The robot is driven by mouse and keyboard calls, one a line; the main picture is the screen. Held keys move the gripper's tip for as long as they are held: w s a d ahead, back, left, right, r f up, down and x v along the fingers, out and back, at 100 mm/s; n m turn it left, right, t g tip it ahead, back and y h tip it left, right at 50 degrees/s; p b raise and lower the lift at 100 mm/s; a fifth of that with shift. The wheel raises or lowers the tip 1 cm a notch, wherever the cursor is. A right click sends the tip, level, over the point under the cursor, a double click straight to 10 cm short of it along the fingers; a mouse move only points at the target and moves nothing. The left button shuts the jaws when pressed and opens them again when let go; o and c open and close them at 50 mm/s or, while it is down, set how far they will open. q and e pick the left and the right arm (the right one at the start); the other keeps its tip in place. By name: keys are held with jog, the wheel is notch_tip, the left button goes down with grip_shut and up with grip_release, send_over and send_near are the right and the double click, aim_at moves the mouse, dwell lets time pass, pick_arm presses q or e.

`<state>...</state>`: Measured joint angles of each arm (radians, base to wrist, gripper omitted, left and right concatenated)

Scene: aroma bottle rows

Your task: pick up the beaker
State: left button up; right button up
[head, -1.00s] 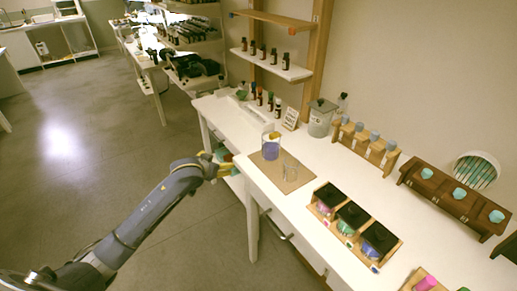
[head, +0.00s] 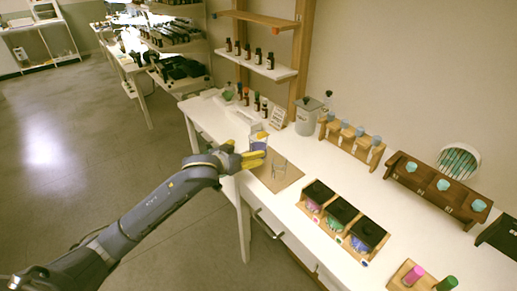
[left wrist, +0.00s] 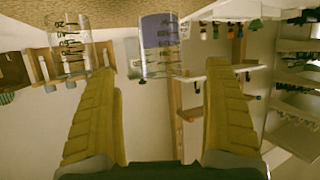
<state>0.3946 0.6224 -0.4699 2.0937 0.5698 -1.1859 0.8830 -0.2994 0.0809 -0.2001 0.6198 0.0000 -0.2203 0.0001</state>
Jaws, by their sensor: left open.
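A glass beaker with blue-purple liquid (head: 257,134) stands on a brown mat (head: 290,181) on the white table. In the left wrist view the beaker (left wrist: 160,42) shows at top centre, upside down, ahead of and between the fingertips. My left gripper (head: 259,157) has yellow fingers spread apart. In the head view it overlaps the beaker and hides part of it. In the left wrist view its fingers (left wrist: 160,72) are open with nothing gripped. My right gripper is not in view.
Small dark bottles (head: 256,102) and a grey canister (head: 308,118) stand behind the mat. A wooden rack (head: 350,141) and a box of black-lidded jars (head: 343,212) are to the right. A wooden shelf (head: 257,65) rises behind. The floor at left is clear.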

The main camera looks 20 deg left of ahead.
pick_arm(q)
jog(key=shift+x, duration=5.2)
jog(key=shift+f, duration=0.15)
jog(key=c, duration=1.5)
notch_tip(320, 180, up, 19)
jog(key=m+g+h, duration=0.3)
jog(key=m+h, duration=0.2)
send_over(265, 143)
jog(key=w+d, duration=0.1)
notch_tip(265, 143, down, 9)
jog(key=f+m+h, duration=0.1)
jog(key=f, duration=0.1)
jog(key=f+m+g+h, duration=0.2)
jog(key=f, duration=0.1)
jog(key=shift+d+f, duration=0.35)
jog(key=shift+d, duration=0.05)
jog(key=shift+w+a+f+m+g, duration=0.15)
jog(key=shift+f+m+g, duration=0.15)
jog(key=shift+f, duration=0.05)
jog(key=shift+w+a+f+m, duration=0.15)
jog(key=shift+w+a+f, duration=0.15)
jog(key=shift+a+f, duration=0.2)
jog(key=shift+w+a+f+m, duration=0.15)
jog(key=shift+w+a+f, duration=0.1)
jog(key=shift+a+f, duration=0.25)
